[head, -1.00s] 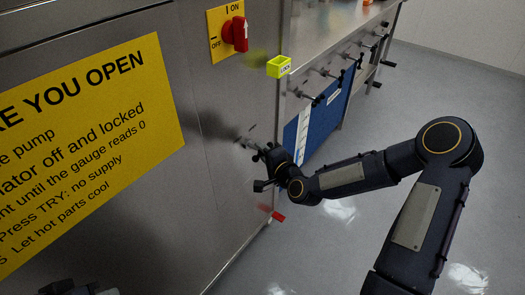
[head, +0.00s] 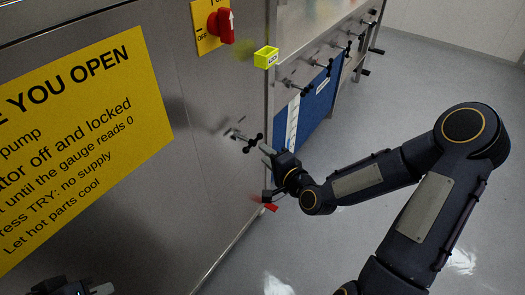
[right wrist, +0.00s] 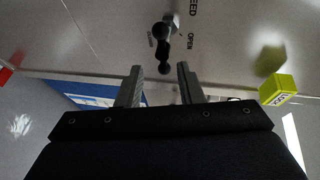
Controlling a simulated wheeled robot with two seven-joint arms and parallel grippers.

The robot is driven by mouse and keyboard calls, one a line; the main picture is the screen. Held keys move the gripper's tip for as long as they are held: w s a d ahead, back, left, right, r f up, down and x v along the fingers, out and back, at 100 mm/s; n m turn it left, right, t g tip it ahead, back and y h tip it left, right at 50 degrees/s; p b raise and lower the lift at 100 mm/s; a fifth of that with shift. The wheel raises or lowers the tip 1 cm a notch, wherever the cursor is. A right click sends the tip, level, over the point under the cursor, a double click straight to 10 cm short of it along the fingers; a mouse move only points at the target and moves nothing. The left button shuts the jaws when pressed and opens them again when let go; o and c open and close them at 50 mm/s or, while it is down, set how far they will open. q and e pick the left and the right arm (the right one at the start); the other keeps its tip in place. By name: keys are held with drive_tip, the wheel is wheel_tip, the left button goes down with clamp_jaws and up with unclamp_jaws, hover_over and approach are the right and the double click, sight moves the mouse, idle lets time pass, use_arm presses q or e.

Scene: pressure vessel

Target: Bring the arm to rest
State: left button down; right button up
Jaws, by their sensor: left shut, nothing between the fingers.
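My right gripper (head: 268,150) is at the end of the arm on the right, just off the steel cabinet's side. In the right wrist view its two fingers (right wrist: 160,78) are spread apart with nothing between them. A valve with a black handle (head: 252,142) sticks out of the cabinet panel in front of it. In the right wrist view the handle (right wrist: 163,48) stands beyond the fingertips, apart from them, near lettering reading "OPEN". My left gripper (head: 90,289) shows only partly at the bottom left edge, shut and empty.
The steel cabinet (head: 205,150) carries a yellow sign (head: 75,140) and a red rotary switch (head: 220,25). A yellow-green lock box (head: 265,57) sits on its edge. A bench with several black-handled valves stands behind. A red part (head: 270,207) is low by the corner. Floor at right is clear.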

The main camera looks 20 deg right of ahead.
idle(0.5)
drive_tip(key=s+d+r+n+g, duration=0.1)
drive_tip(key=s+r+n+g, duration=0.2)
drive_tip(key=s, duration=0.6)
drive_tip(key=s+r+n+g, duration=0.25)
drive_tip(key=s+n, duration=0.25)
drive_tip(key=s, duration=0.4)
drive_tip(key=s+d+r+n+g, duration=0.15)
drive_tip(key=s+n+g, duration=0.25)
drive_tip(key=s, duration=0.4)
wheel_tip(320, 180, up, 19)
drive_tip(key=s+a+p, duration=0.1)
drive_tip(key=p, duration=1.7)
drive_tip(key=shift+s+n+p, duration=0.2)
drive_tip(key=shift+n+p, duration=0.1)
drive_tip(key=shift+p, duration=0.1)
